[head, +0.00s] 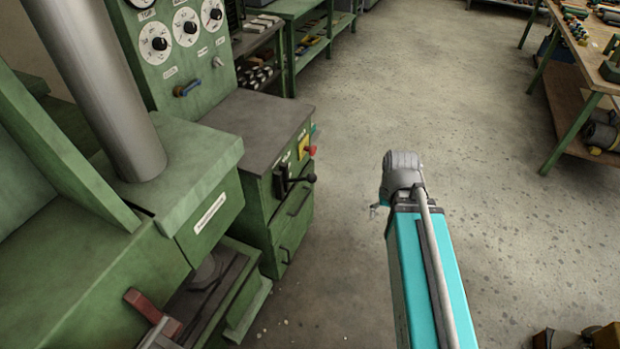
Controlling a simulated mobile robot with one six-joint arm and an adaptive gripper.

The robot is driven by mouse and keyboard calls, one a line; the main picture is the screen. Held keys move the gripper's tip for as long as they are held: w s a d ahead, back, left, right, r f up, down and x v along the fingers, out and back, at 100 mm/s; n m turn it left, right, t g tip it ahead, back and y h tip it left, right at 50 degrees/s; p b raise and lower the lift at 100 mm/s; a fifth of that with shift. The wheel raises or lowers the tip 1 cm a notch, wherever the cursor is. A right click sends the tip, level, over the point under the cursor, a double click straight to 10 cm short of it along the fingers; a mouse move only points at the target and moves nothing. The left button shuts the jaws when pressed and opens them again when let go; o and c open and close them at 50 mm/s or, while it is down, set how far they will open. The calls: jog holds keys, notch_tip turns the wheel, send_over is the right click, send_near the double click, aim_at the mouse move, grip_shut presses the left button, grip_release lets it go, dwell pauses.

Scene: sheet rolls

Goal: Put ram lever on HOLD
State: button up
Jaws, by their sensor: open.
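A lever with a black ball knob (310,178) sticks out of a dark slotted plate on the front of the green cabinet. Its label is too small to read, so I cannot tell whether it is the ram lever or which position it is in. A blue handle (188,88) lies level on the green panel with the dials. A small grey part that looks like my gripper (376,208) pokes out left of my teal arm column, to the right of the cabinet and apart from it. The rest of it is hidden.
A red knob on a yellow plate (308,149) sits just above the black-knobbed lever. A green press with a thick steel column (110,90) and a red-handled tool (148,310) fill the left. A workbench (590,72) stands at right. The concrete floor between is clear.

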jog(key=w+a+n+y+b, duration=0.15)
jog(key=w+a+n, duration=0.35)
jog(key=w, duration=0.6)
jog(key=n+t+y, duration=0.2)
jog(key=n+y, duration=0.1)
jog(key=n, duration=0.2)
send_near(313, 175)
notch_tip(313, 175, up, 2)
jog(key=shift+d+h, duration=0.15)
jog(key=shift+h, duration=0.1)
jog(key=shift+f+b, duration=0.1)
jog(key=shift+b, duration=0.25)
jog(key=b+x, duration=1.2)
jog(key=x, duration=0.1)
jog(key=shift+f+b, duration=0.3)
jog(key=shift+f, duration=0.05)
jog(key=shift+c, duration=0.2)
grip_shut()
